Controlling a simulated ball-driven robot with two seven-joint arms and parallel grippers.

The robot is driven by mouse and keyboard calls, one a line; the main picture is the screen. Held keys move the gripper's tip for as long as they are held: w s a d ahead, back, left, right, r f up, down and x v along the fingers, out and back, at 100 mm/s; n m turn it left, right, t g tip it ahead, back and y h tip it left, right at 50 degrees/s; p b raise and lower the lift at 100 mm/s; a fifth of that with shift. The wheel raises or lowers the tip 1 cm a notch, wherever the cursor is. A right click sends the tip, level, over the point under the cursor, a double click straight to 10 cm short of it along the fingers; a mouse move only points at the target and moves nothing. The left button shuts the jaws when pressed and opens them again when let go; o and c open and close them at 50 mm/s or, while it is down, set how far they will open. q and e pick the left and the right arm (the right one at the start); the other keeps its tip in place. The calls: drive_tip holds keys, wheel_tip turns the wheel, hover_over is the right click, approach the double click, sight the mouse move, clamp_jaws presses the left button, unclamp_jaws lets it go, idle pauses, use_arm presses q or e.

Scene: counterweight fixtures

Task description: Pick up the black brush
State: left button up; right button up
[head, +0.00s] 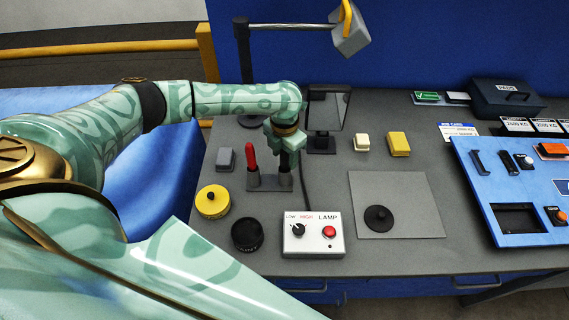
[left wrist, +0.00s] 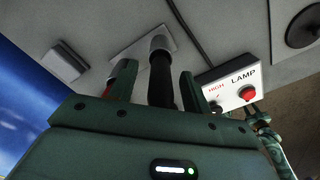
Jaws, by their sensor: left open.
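My left gripper (head: 287,160) is open and points down over a small grey stand (head: 268,184) on the table. A dark upright handle, which looks like the black brush (left wrist: 161,82), stands between its two fingers in the left wrist view. I cannot tell whether the fingers touch it. In the head view the gripper hides most of this brush. A red-handled tool (head: 250,156) stands beside it in the same stand, and is partly behind a finger in the left wrist view.
A white lamp box (head: 313,234) with a knob and red button stands in front. Yellow (head: 212,201) and black (head: 247,234) round pieces lie left of it. A grey block (head: 225,159) and a dark-framed panel (head: 328,112) are near the gripper.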

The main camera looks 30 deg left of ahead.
use_arm(q)
drive_tip(key=shift+c, duration=0.3)
drive_tip(key=shift+r, duration=0.1)
clamp_jaws()
